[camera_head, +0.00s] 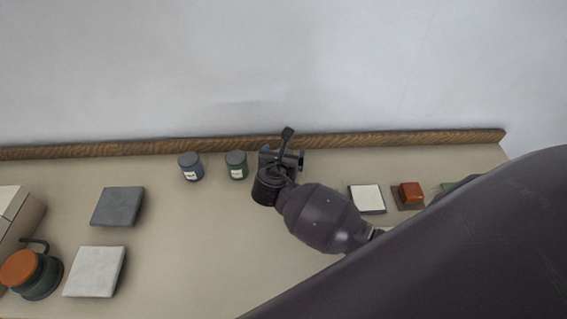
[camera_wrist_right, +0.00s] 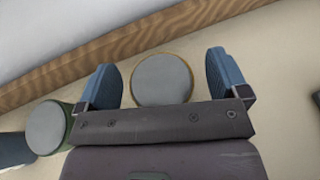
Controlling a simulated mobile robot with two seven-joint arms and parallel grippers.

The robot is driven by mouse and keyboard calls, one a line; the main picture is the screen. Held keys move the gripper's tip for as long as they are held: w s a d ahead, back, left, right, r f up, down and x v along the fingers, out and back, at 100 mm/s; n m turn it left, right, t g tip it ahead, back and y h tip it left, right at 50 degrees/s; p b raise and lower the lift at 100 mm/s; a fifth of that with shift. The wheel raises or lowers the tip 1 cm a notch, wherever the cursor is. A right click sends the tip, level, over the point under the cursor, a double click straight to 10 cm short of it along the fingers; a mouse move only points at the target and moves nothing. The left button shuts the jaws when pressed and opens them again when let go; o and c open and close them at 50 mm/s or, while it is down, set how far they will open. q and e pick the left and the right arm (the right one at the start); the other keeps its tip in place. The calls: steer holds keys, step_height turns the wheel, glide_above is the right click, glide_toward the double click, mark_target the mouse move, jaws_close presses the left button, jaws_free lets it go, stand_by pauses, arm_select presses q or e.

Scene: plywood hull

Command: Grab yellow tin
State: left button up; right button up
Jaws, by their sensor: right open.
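The yellow tin (camera_wrist_right: 162,80) shows in the right wrist view as a round grey lid with a thin yellow rim. It lies between the two blue-padded fingers of my right gripper (camera_wrist_right: 161,70), with gaps on both sides. My right gripper is open, and it also shows in the head view (camera_head: 284,155) near the back of the table. In the head view the gripper and wrist hide the yellow tin. My left gripper is out of view.
A green tin (camera_head: 236,165) stands close left of my right gripper, with a blue tin (camera_head: 190,167) further left. A wooden rail (camera_head: 100,149) runs along the back. Pads (camera_head: 118,206) and an orange-lidded pot (camera_head: 22,268) are at left; a white-topped block (camera_head: 366,198) is at right.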

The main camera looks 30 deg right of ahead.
steer(key=c, duration=1.1)
steer(key=shift+r, duration=0.1)
steer(key=shift+c, duration=0.2)
